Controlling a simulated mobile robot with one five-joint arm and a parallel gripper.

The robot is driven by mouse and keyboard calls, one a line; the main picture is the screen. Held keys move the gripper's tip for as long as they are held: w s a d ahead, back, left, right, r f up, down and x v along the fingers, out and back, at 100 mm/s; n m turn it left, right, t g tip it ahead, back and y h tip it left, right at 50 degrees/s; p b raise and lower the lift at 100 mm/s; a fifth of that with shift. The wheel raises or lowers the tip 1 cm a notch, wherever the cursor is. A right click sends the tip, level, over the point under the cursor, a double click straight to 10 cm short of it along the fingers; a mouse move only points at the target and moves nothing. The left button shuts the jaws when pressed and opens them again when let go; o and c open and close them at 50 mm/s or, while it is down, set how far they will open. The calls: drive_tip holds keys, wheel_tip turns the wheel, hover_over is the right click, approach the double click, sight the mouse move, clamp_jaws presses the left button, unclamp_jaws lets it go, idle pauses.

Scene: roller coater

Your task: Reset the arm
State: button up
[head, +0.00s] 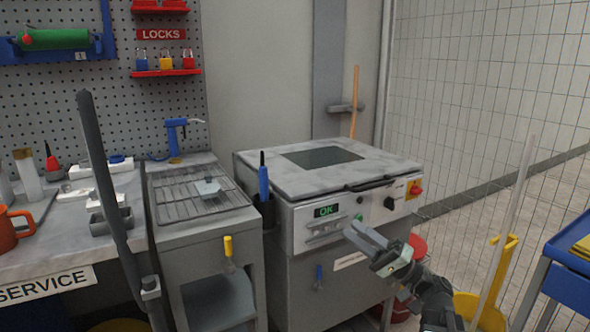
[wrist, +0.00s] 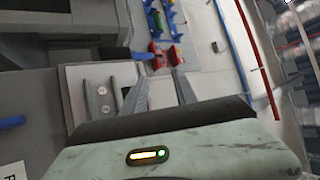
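I see nothing held. Whether the fingertips touch the machine front cannot be told.
A workbench (head: 75,262) with a wire rack (head: 195,192) stands left of the machine. Red containers (head: 405,285) stand behind my arm.

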drive_tip(key=s+a+f+n+g+h, duration=0.2)
drive_tip(key=a+f+g+h, duration=0.35)
drive_tip(key=a+f, duration=0.8)
drive_tip(key=s+a+f+g+h, duration=0.25)
drive_tip(key=f+h, duration=0.35)
drive_tip(key=f, duration=0.6)
drive_tip(key=s+d+f+m+g+h, duration=0.1)
drive_tip(key=s+d+f+h, duration=0.1)
drive_tip(key=d+f+h, duration=0.55)
drive_tip(key=s+d+f+h, duration=0.1)
drive_tip(key=d+f+h, duration=0.25)
drive_tip(key=d, duration=0.75)
wheel_tip(320, 180, up, 39)
drive_tip(key=a+p, duration=0.1)
drive_tip(key=p, duration=3.7)
drive_tip(key=shift+f, duration=0.15)
drive_tip(key=shift+s, duration=0.1)
